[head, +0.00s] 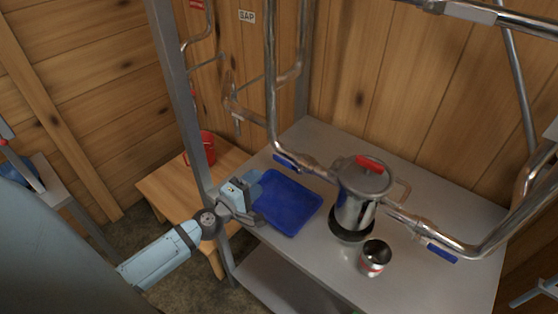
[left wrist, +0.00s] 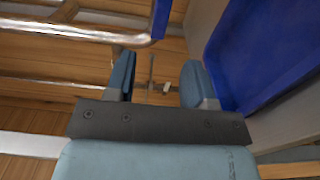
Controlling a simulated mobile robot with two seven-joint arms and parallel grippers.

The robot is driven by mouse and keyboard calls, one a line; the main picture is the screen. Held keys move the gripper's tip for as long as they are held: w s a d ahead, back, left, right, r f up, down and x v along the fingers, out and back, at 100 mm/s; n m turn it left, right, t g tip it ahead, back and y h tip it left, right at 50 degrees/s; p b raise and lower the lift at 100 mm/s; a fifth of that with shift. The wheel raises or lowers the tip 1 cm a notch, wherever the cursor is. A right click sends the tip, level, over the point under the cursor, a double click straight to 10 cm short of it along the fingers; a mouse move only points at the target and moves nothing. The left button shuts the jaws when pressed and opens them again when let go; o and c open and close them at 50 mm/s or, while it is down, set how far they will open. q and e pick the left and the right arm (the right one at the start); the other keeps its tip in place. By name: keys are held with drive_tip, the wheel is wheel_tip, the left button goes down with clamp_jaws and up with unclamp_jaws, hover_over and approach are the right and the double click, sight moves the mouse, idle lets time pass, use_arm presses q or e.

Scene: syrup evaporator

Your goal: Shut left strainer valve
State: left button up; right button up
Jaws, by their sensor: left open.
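The strainer (head: 353,205) is a steel pot with a red-handled lid, set in the pipe run above the steel table. The left strainer valve's blue handle (head: 287,160) lies roughly along the pipe to the left of the strainer. In the left wrist view a blue handle (left wrist: 160,18) shows at the top, on a steel pipe, beyond the fingers. My left gripper (head: 253,187) is open and empty, below and left of that handle and apart from it, near the blue tray's left edge. My right gripper is not clearly seen.
The blue tray (head: 288,204) lies on the steel table (head: 310,266); it also shows in the left wrist view (left wrist: 262,50). A grey post (head: 184,95) stands beside my left arm. Another blue handle (head: 441,252) is at right.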

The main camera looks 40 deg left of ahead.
sight(280, 161)
use_arm(q)
drive_tip(key=w, duration=0.3)
drive_tip(key=w+p, duration=0.1)
drive_tip(key=w, duration=0.6)
drive_tip(key=shift+w+d, duration=0.25)
drive_tip(key=shift+d, duration=0.15)
clamp_jaws()
